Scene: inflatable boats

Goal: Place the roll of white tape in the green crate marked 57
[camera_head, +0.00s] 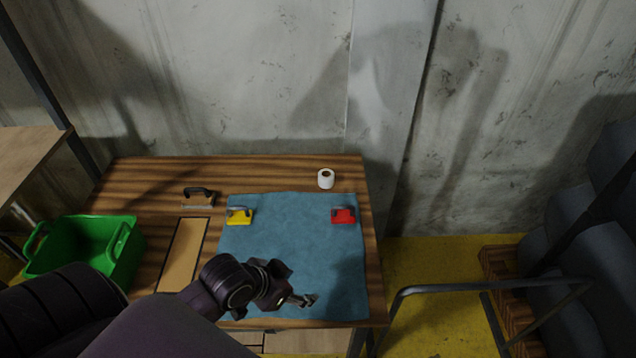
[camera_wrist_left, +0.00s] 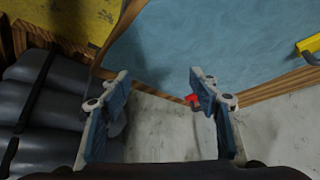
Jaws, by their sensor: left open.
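The roll of white tape (camera_head: 326,179) stands on the wooden table near its back edge, just behind the blue mat. The green crate (camera_head: 124,262) is at the table's left side; no number on it can be read from here. My left gripper (camera_head: 308,299) is over the front part of the blue mat, well in front of the tape and apart from it. In the left wrist view my left gripper (camera_wrist_left: 160,82) is open with nothing between its fingers. The tape and the crate do not show in that view. My right gripper is in neither view.
The blue mat (camera_head: 290,250) carries a yellow handled tool (camera_head: 239,217) and a red one (camera_head: 343,216) at its back corners. A dark-handled tool (camera_head: 198,199) and a tan board (camera_head: 183,257) lie left of it. A concrete wall (camera_head: 250,80) stands behind; a metal frame (camera_head: 480,286) stands right.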

